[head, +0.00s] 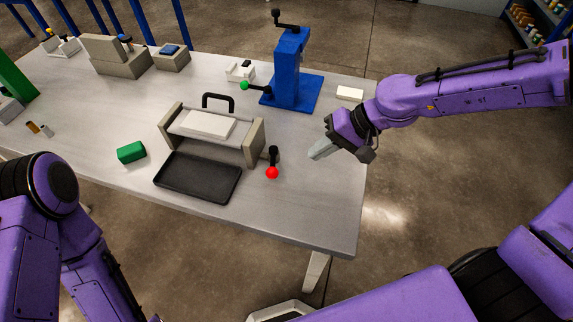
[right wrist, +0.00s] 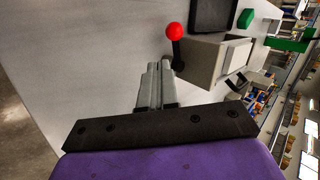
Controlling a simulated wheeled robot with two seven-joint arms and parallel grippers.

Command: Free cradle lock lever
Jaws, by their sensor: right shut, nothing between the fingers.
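The cradle (head: 255,142) is a light grey frame with two side walls on the table. A white slab (head: 208,125) lies in it, and a black handle (head: 217,97) shows behind. The lock lever (head: 273,155) is a short black arm on the outside of the cradle's right wall. Its red ball (head: 272,173) points toward the table's front edge; the ball (right wrist: 175,32) also shows in the right wrist view, just beyond the fingertips. My right gripper (head: 316,153) is shut and empty, to the right of the lever and apart from it. My left gripper is out of view.
A black tray (head: 198,178) lies in front of the cradle, with a green block (head: 131,152) to its left. A blue press (head: 291,72) stands behind, beside a green-knobbed lever (head: 245,86). The table's right front corner is clear.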

